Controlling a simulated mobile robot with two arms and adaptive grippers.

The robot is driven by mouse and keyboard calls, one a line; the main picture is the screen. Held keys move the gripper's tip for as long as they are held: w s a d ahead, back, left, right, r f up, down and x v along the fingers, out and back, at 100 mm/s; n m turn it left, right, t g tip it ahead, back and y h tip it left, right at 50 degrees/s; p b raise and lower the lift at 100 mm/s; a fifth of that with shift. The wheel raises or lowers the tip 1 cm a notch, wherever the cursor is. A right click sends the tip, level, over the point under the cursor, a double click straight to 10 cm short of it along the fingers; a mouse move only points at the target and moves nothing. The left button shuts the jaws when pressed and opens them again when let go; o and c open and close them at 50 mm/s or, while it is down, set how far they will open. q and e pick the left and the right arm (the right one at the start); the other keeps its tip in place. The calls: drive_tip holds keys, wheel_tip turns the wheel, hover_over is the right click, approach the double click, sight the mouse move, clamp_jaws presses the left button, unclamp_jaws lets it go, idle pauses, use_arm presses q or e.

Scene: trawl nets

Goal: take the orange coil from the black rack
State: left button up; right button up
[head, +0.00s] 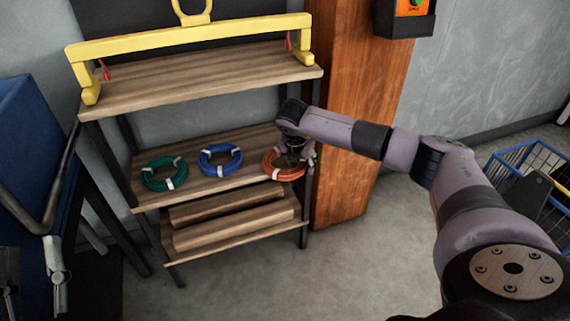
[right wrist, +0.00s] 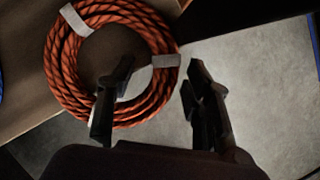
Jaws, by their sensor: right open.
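The orange coil (head: 270,168) lies at the right end of the middle shelf of the black rack (head: 123,165). My right gripper (head: 291,156) is over it and partly hides it. In the right wrist view the orange coil (right wrist: 72,85) is a ring with pale tape bands. My right gripper (right wrist: 160,64) is open there, with one finger over the ring's hole and the other outside its right side, beyond a tape band. Whether the fingers touch the coil, I cannot tell. My left gripper is not in view.
A green coil (head: 149,181) and a blue coil (head: 203,164) lie left on the same shelf. A yellow bar (head: 190,38) stands on the top shelf above. A wooden post (head: 350,110) rises close behind on the right. The floor in front is clear.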

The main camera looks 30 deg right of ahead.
clamp_jaws()
idle(0.5)
drive_tip(key=shift+r, duration=0.1)
